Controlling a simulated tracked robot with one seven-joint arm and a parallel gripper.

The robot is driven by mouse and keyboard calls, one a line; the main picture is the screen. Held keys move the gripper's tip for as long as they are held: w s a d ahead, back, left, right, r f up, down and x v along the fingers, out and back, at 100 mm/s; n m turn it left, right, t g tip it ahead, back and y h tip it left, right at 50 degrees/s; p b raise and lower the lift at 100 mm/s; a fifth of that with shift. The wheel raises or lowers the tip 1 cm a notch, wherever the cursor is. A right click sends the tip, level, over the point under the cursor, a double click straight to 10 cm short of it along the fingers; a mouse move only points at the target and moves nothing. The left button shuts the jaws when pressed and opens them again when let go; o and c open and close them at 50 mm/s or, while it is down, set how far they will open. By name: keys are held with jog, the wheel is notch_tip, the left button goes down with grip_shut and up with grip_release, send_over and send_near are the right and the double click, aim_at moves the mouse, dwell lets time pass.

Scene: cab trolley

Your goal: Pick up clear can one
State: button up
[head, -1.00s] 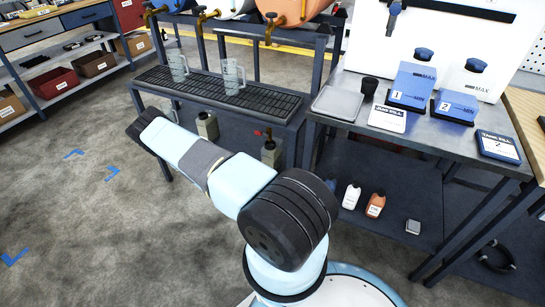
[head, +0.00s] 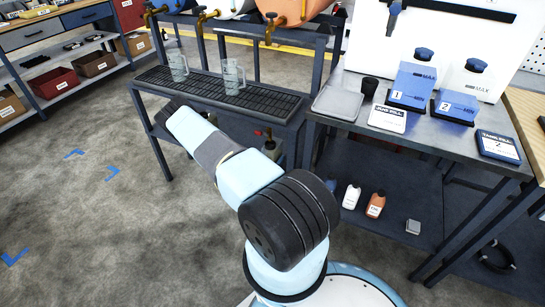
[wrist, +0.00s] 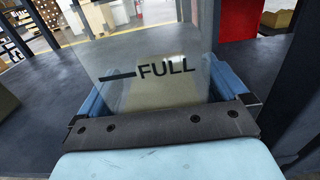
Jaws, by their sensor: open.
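A clear can (wrist: 125,68) with a black line and the word FULL stands very close in the wrist view, slightly tilted in the picture. My gripper (wrist: 160,92) is open, with a blue finger on either side of the can's lower part. I cannot tell whether the fingers touch it. A pale beige shape shows through the clear wall. In the head view my arm reaches to the lower level of the dispensing stand, and its end and the can there are hidden.
Two clear jugs (head: 178,68) (head: 233,78) stand on the black drip grating (head: 200,92) above my arm. The stand's legs and the workbench (head: 440,135) are close by. Open floor lies left.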

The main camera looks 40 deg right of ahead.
jog(key=shift+w+d, duration=0.1)
jog(key=shift+d, duration=0.05)
jog(key=shift+c, duration=0.2)
jog(key=c, duration=1.6)
jog(key=shift+r, duration=0.25)
jog(key=v, duration=1.8)
jog(key=shift+r, duration=0.15)
jog(key=shift+r, duration=0.1)
jog(key=shift+v, duration=7.5)
